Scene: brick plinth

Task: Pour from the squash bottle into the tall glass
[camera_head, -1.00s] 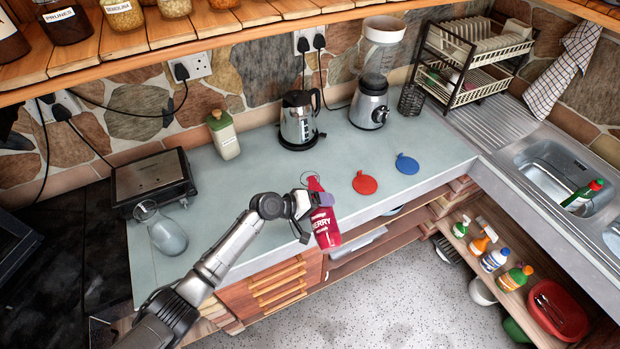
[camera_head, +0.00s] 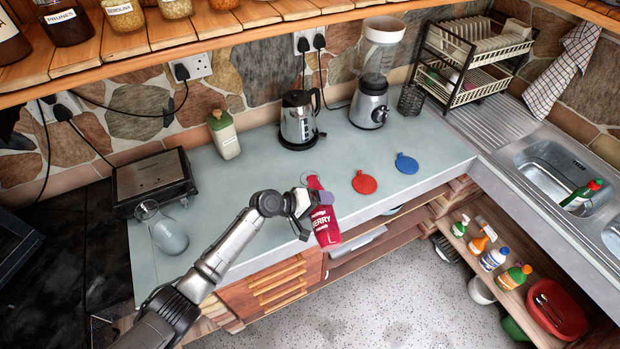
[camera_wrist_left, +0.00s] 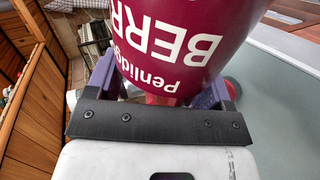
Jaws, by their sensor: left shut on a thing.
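The squash bottle (camera_head: 325,226) is dark red with white "BERRY" lettering. In the head view it is in front of the counter's front edge and looks roughly upright. My left gripper (camera_head: 306,203) is shut on it. In the left wrist view the bottle (camera_wrist_left: 180,40) fills the top middle between the fingers, its label upside down. The tall glass (camera_head: 168,236) is clear and stands on the counter's left part, to the left of my left gripper and apart from it. I cannot tell whether it holds anything. My right gripper is not in view.
A grill (camera_head: 152,180) stands behind the glass. A cream bottle with a green cap (camera_head: 224,138), a kettle (camera_head: 298,122) and a blender (camera_head: 371,103) stand along the wall. The counter's middle is clear.

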